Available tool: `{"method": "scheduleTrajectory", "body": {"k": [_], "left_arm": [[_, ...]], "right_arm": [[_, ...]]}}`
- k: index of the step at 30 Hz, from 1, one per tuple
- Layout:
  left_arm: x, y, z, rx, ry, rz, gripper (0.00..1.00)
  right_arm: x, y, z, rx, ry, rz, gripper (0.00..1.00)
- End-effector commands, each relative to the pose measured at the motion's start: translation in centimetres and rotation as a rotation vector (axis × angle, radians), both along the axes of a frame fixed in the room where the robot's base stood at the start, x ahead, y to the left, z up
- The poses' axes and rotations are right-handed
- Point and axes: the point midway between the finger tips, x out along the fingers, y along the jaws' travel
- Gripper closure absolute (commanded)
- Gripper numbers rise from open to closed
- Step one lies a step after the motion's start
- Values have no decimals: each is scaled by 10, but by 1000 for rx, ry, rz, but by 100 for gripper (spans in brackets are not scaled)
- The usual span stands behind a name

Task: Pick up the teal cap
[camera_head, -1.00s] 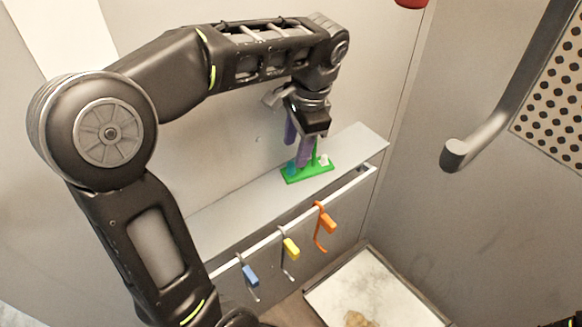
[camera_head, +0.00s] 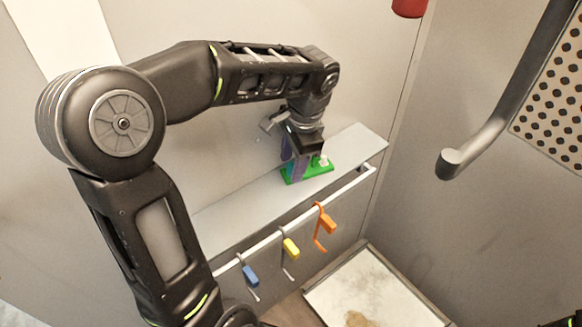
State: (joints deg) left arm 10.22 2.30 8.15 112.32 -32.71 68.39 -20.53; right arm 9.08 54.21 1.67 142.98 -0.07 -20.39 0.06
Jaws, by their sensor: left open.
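A green stand (camera_head: 318,170) sits on the grey shelf, with a small white cap (camera_head: 323,160) at its right side. The teal cap (camera_head: 290,171) is at the stand's left end, mostly hidden by my gripper; only a sliver of it shows. My left gripper (camera_head: 294,171) is open and points down, its purple fingers at the left end of the stand, close around or beside the teal cap. I cannot tell whether they touch it.
The grey shelf (camera_head: 235,212) has free room left of the stand. A thick grey handle (camera_head: 490,130) juts out at the right.

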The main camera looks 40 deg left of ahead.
Motion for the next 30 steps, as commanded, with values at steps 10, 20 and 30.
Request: {"method": "scheduleTrajectory", "body": {"k": [10,20,30], "left_arm": [[0,0,0,0,0,0,70],[0,0,0,0,0,0,97],[0,0,0,0,0,0,100]], "right_arm": [[0,0,0,0,0,0,64],[0,0,0,0,0,0,64],[0,0,0,0,0,0,64]]}}
